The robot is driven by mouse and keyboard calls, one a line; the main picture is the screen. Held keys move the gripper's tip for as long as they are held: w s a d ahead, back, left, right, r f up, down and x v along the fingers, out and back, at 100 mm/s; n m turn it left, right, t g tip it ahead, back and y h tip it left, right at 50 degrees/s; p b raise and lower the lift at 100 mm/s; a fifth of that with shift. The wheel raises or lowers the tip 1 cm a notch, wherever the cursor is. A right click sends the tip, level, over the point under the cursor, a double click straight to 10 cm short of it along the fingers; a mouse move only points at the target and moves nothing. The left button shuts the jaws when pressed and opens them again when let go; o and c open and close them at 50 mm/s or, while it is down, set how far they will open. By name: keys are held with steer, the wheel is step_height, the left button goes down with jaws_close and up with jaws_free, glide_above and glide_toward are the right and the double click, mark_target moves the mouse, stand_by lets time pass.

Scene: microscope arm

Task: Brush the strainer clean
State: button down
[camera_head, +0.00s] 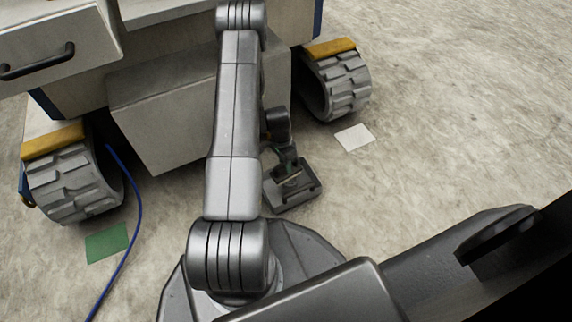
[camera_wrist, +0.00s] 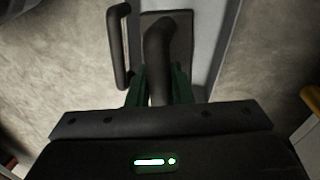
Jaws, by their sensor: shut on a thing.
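My gripper (camera_head: 288,165) is low, near the floor, at the front of the wheeled vehicle in the head view, partly hidden behind my arm. In the wrist view its green fingers (camera_wrist: 159,88) are shut on a dark, curved handle (camera_wrist: 160,45). I cannot tell whether this handle belongs to a brush. A dark rectangular plate and a pale grey strip lie beyond it. A small grey tray-like thing (camera_head: 297,198) is just below my gripper in the head view; something small and pale shows over it. I cannot clearly make out a strainer.
The vehicle has chunky grey wheels (camera_head: 340,85), (camera_head: 75,185) and a drawer with a black handle (camera_head: 38,62). A blue cable (camera_head: 130,225) runs across the floor at left. A green patch (camera_head: 107,243) and a white patch (camera_head: 355,137) lie flat.

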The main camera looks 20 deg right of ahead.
steer(key=shift+r+p, duration=1.35)
steer(key=shift+r, duration=1.9)
